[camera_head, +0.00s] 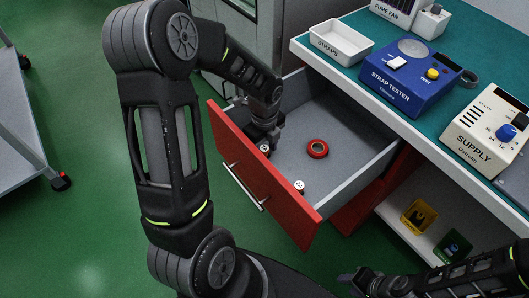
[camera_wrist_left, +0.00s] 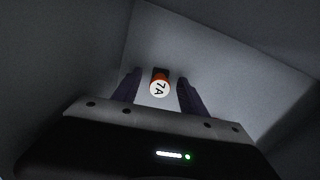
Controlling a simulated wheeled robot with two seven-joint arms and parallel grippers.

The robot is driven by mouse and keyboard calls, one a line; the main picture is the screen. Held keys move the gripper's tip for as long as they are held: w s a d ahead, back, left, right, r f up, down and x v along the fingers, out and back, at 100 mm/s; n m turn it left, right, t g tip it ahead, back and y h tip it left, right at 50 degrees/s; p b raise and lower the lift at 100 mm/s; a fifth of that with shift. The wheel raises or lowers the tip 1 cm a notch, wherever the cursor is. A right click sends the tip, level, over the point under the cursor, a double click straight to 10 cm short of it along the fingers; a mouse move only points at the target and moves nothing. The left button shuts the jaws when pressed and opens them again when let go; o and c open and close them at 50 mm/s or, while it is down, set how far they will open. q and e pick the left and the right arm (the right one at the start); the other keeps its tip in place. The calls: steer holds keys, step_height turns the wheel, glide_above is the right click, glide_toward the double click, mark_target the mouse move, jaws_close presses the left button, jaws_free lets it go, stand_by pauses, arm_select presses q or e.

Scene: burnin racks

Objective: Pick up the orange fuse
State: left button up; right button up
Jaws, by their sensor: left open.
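The orange fuse (camera_wrist_left: 160,88) shows in the left wrist view with a white face marked "7A" and an orange rim. My left gripper (camera_wrist_left: 159,84) is open, with one finger on each side of the fuse and a gap to each. In the head view my left gripper (camera_head: 264,136) is down inside the open red-fronted drawer (camera_head: 240,165). A small white-topped piece (camera_head: 265,148) shows beside it; its side colour is hard to make out. My right gripper (camera_head: 357,279) is at the bottom, outside the drawer; its jaw opening is unclear.
A red ring (camera_head: 317,149) lies in the drawer, and another white-topped piece (camera_head: 299,186) is near its front. Above, the bench holds a STRAPS tray (camera_head: 341,42), a blue strap tester (camera_head: 410,75) and a supply unit (camera_head: 487,128). The drawer's right part is mostly clear.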

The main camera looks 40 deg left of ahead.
arm_select(q)
steer(key=shift+f, duration=0.15)
steer(key=shift+c, duration=0.2)
stand_by(0.3)
jaws_close()
stand_by(0.4)
